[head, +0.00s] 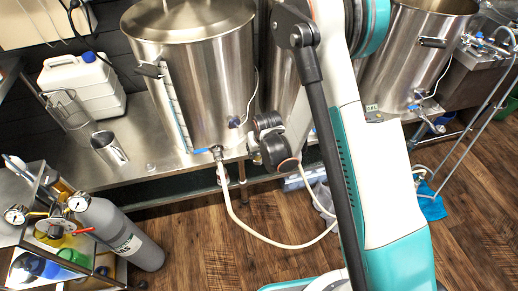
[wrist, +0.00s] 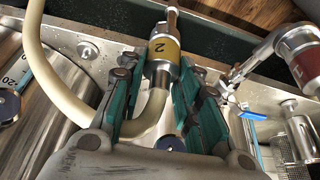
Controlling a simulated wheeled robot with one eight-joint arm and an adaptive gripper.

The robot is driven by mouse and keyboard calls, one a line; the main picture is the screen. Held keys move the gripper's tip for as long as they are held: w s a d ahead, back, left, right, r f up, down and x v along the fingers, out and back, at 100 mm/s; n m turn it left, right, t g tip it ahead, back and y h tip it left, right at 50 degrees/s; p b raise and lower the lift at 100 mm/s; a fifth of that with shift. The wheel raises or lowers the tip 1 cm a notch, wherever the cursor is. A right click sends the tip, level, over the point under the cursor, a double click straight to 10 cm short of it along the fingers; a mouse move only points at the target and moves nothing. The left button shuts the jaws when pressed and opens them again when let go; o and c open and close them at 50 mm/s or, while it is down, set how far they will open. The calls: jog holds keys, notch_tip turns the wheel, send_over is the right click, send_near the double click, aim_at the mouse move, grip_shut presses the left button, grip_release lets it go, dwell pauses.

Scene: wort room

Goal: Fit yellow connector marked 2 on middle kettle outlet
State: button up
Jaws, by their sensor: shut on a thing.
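The yellow connector marked 2 (wrist: 163,47) is a metal piece with a yellow band, upper centre in the wrist view. A beige hose (wrist: 155,105) bends away from its near end. My gripper (wrist: 162,70) is shut on the connector, with teal finger pads on both sides. A narrow copper-coloured tube end (wrist: 172,20) shows beyond the connector; I cannot tell whether it belongs to the connector. In the head view the middle kettle (head: 282,80) is mostly hidden behind my arm, and its outlet is not visible.
The left kettle (head: 205,85) stands on a steel bench (head: 130,172); a pale hose (head: 232,212) hangs from its outlet. A red-banded connector (wrist: 300,66) and a blue lever (wrist: 253,116) are at right in the wrist view.

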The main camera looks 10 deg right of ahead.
jog(key=shift+r, duration=0.2)
jog(key=shift+r+p, duration=1.15)
jog(key=shift+r, duration=0.95)
